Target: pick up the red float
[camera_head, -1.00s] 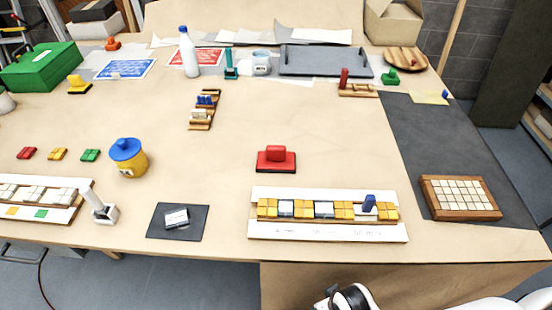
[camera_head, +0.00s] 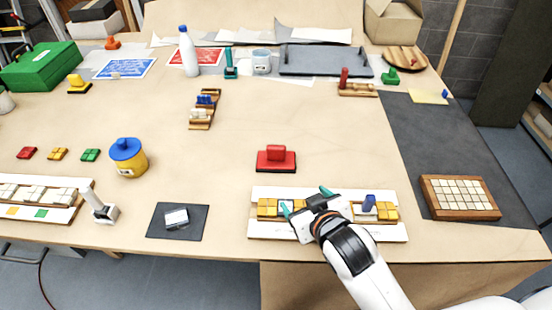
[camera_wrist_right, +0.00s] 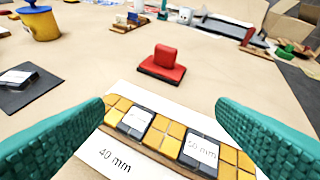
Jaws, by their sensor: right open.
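The red float (camera_head: 276,155), a red block handle on a red plate with a dark base, stands upright on the table just beyond the white tile panel. It also shows in the right wrist view (camera_wrist_right: 164,62), ahead of the fingers and centred between them. My right gripper (camera_head: 307,198) is open and empty above the panel, on the near side of the float and apart from it. Its two teal fingers (camera_wrist_right: 162,118) show spread wide in the wrist view. My left gripper is not in view.
A yellow pot with a blue lid (camera_head: 127,157) stands at left. A tile tray (camera_head: 460,197) lies at right. The table around the float is clear.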

